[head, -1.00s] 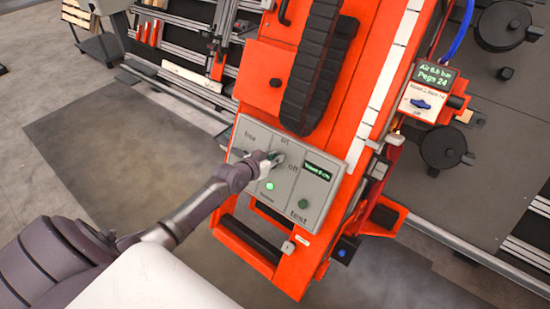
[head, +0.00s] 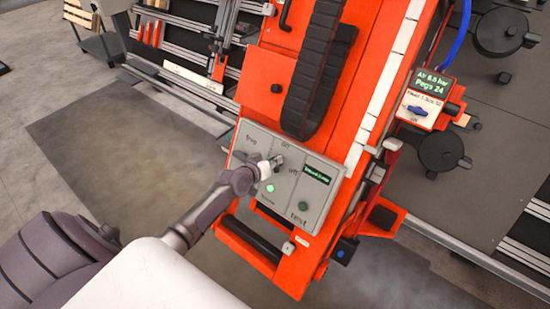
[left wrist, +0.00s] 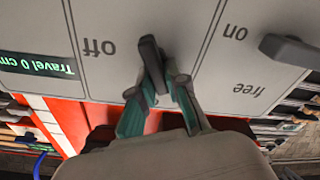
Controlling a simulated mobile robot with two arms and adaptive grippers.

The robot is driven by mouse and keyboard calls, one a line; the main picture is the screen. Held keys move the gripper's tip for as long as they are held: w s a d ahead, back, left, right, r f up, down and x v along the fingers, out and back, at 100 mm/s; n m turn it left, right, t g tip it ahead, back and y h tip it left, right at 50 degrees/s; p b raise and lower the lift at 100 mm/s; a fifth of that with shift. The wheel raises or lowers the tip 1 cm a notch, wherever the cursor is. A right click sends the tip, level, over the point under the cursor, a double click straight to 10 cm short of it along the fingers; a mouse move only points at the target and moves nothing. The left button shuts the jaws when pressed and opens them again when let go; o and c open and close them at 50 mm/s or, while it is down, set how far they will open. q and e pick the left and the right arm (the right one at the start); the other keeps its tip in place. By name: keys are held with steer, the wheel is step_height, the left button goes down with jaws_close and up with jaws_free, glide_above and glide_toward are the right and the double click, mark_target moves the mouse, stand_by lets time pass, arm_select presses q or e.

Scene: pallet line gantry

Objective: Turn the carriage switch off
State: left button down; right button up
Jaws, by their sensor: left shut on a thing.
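The carriage switch is a dark grey lever (left wrist: 150,55) on a light grey panel (head: 262,138), which is mounted on an orange carriage. My left gripper (head: 269,165) is at this lever, and its fingers are shut on it. In the left wrist view the two green-lined fingertips (left wrist: 165,88) meet at the lever's near end. The panel appears upside down there, with "off" to the left of the lever and "on" to the right. The lever's exact setting is hard to tell. My right gripper is not in view.
A second dark lever (left wrist: 290,50) sits near the word "free". The panel also has a display (head: 317,173), a lit green lamp (head: 270,188) and a green button (head: 303,206) marked "test". A separate blue switch (head: 419,111) is further right.

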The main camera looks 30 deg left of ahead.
arm_select(q)
steer(key=n+p, duration=0.1)
steer(key=n, duration=0.1)
steer(key=n+p, duration=0.1)
steer(key=n, duration=0.1)
steer(key=n+p, duration=0.1)
steer(key=n, duration=0.1)
steer(key=shift+s+a+f+n+y, duration=0.15)
steer(key=shift+a+n+y, duration=0.15)
steer(key=shift+n, duration=0.1)
steer(key=n, duration=0.1)
steer(key=n+p, duration=0.1)
steer(key=n, duration=0.1)
steer(key=n+p, duration=0.1)
steer(key=shift+s+f+n+g, duration=0.1)
steer(key=shift+f+n+g, duration=0.15)
steer(key=shift+n+g, duration=0.15)
steer(key=shift+f+n, duration=0.15)
steer(key=shift+n, duration=0.55)
steer(key=shift+p, duration=0.3)
steer(key=c, duration=1.2)
jaws_free()
steer(key=shift+a, duration=0.1)
steer(key=shift+o, duration=0.2)
steer(key=shift+s, duration=0.1)
steer(key=v, duration=1.2)
